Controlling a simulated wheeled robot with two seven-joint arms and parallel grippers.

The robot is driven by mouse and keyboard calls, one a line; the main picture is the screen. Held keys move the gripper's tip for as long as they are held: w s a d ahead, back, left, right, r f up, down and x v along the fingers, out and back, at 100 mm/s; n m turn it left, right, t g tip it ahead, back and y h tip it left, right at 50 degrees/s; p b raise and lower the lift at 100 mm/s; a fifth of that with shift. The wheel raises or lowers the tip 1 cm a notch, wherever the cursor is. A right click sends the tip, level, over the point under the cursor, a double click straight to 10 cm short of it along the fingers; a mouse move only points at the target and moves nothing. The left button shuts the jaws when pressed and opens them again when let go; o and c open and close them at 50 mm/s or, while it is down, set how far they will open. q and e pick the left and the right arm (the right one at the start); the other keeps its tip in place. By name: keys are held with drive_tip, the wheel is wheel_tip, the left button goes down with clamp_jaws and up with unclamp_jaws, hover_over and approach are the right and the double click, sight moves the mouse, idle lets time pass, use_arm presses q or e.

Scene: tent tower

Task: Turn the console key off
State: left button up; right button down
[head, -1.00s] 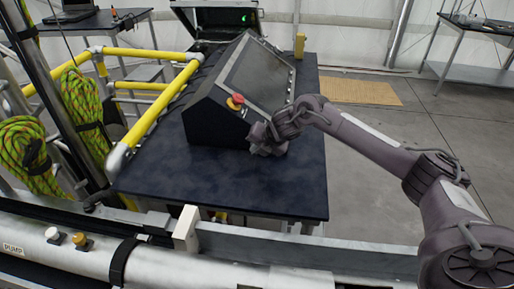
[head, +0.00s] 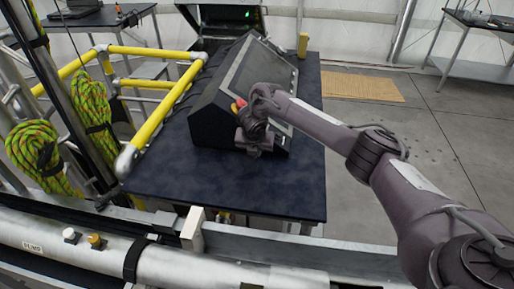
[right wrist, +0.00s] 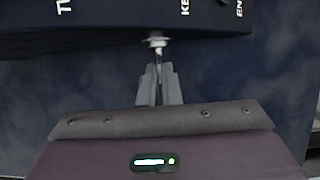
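The black console (head: 212,122) stands on the dark table, with its sloped screen facing right and a red button on a yellow base (head: 238,105) at its near edge. My right gripper (head: 254,145) is at the console's near side, below the red button. In the right wrist view the two grey fingers (right wrist: 158,82) are close together, pointing at the silver key fitting (right wrist: 156,43) on the console's edge. A thin metal piece runs from the fitting toward the narrow gap between the fingertips. Whether they grip it is not clear. My left gripper is not in view.
Dark lettering panel edge (right wrist: 120,22) carries white labels, partly cut off. Yellow railing (head: 165,115) and green ropes (head: 35,150) stand left of the table (head: 265,190). The table's near part is clear. A silver pipe (head: 200,268) runs along the front.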

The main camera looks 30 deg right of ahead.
idle(0.3)
drive_tip(key=shift+w, duration=0.1)
drive_tip(key=c, duration=1.6)
unclamp_jaws()
drive_tip(key=shift+a+r, duration=0.15)
drive_tip(key=shift+r, duration=0.1)
drive_tip(key=v, duration=0.3)
drive_tip(key=p+v, duration=0.3)
drive_tip(key=v, duration=0.1)
drive_tip(key=shift+a+r, duration=0.1)
drive_tip(key=shift+r, duration=0.05)
